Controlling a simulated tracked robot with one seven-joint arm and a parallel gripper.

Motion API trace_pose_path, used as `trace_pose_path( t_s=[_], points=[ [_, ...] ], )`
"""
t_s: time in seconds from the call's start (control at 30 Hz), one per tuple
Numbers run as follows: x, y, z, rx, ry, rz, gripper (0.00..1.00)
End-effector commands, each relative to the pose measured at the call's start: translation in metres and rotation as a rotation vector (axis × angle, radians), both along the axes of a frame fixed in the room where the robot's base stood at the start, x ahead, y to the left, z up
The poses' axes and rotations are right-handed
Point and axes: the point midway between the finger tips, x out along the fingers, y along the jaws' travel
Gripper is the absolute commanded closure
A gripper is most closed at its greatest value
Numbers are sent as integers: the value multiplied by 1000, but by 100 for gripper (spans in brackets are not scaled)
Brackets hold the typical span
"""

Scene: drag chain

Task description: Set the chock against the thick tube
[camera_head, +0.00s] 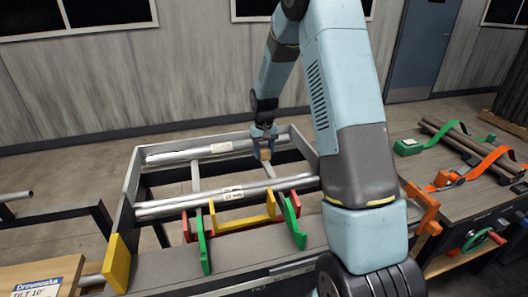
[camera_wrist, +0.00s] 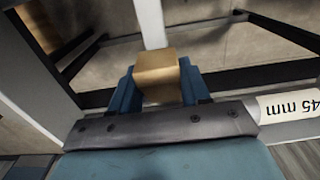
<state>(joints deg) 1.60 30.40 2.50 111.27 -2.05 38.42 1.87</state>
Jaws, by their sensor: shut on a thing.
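My gripper (camera_head: 264,140) is shut on a tan wooden block, the chock (camera_head: 265,154). The chock also shows between the blue fingers in the wrist view (camera_wrist: 158,72). It is over or on a pale crossbar (camera_wrist: 150,25) of the rack; contact is unclear. The far tube (camera_head: 180,155) is grey and lies across the back of the rack, left of my gripper. Its label (camera_wrist: 288,106) reads 45 mm in the wrist view. A second grey tube (camera_head: 170,208) lies nearer; its label is too small to read. Any gap between chock and tube is hidden.
Green brackets (camera_head: 291,221), a yellow bracket (camera_head: 258,213) and red parts stand along the rack's front. The grey rack frame (camera_head: 128,190) surrounds the tubes. A right-hand bench holds brown bars (camera_head: 460,138), an orange strap (camera_head: 484,160) and a green strap.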

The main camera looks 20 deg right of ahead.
Motion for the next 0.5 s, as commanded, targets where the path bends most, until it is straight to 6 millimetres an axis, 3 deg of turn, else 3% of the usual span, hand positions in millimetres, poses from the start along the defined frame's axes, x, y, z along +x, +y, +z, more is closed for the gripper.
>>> trace_pose_path(
  t_s=[0.33,0.5],
  points=[
    [0,0,0,0,0,0,24],
    [0,0,0,0,0,0,24]
  ],
)
